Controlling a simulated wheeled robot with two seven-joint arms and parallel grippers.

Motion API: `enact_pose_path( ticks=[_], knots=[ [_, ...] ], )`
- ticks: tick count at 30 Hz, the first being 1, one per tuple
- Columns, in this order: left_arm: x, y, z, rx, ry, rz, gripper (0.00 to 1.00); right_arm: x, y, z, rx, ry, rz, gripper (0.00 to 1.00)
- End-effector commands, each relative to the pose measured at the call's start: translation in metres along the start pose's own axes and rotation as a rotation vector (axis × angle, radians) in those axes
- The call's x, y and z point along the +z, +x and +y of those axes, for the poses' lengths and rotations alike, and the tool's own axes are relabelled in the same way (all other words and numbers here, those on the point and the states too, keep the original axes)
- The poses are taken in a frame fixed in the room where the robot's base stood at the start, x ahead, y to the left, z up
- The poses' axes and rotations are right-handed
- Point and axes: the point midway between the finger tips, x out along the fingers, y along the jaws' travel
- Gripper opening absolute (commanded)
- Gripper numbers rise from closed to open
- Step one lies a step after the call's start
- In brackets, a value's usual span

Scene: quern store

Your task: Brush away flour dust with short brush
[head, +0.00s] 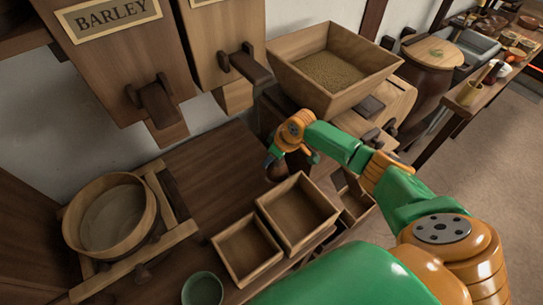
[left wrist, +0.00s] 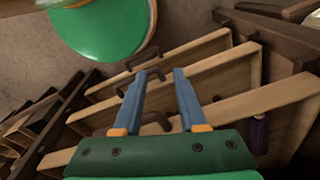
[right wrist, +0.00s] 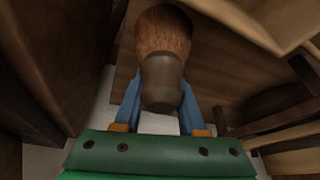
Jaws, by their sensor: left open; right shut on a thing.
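My right gripper (head: 280,163) is over the wooden bench, behind two open wooden boxes. In the right wrist view its blue fingers are shut on what looks like the short brush (right wrist: 163,32). It has a rounded brown wooden part and a dark grey-brown part between the fingers. Bristles cannot be made out. My left gripper (left wrist: 158,75) is open and empty in the left wrist view, with pale-edged wooden drawers or trays beyond its fingers. It does not show in the head view. I cannot make out flour dust in any view.
A round sieve (head: 110,218) rests on a wooden frame at the left. Two empty boxes (head: 298,212) (head: 246,250) and a green bowl (head: 202,290) are at the front. A grain hopper (head: 290,75) stands behind my right arm. Bench surface (head: 210,175) is clear between sieve and gripper.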

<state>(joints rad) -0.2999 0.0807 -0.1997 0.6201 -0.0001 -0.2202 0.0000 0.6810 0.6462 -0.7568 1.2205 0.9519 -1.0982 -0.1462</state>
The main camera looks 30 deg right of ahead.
Motion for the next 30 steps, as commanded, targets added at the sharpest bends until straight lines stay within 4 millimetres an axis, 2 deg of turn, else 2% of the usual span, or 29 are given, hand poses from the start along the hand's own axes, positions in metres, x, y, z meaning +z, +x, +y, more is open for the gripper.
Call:
enact_pose_path(
  ticks=[1, 10, 30],
  knots=[
    [-0.001, -0.01, 0.0, 0.0, 0.0, 0.0, 0.41, -0.004, -0.008, -0.001, 0.0, 0.001, 0.0, 0.0],
    [-0.003, -0.034, -0.001, 0.0, 0.0, 0.0, 0.41, -0.012, -0.028, -0.002, 0.002, 0.003, 0.001, 0.0],
    [-0.003, -0.035, 0.0, 0.001, 0.0, 0.0, 0.41, -0.011, -0.028, -0.003, 0.003, 0.007, 0.0, 0.0]
  ],
)
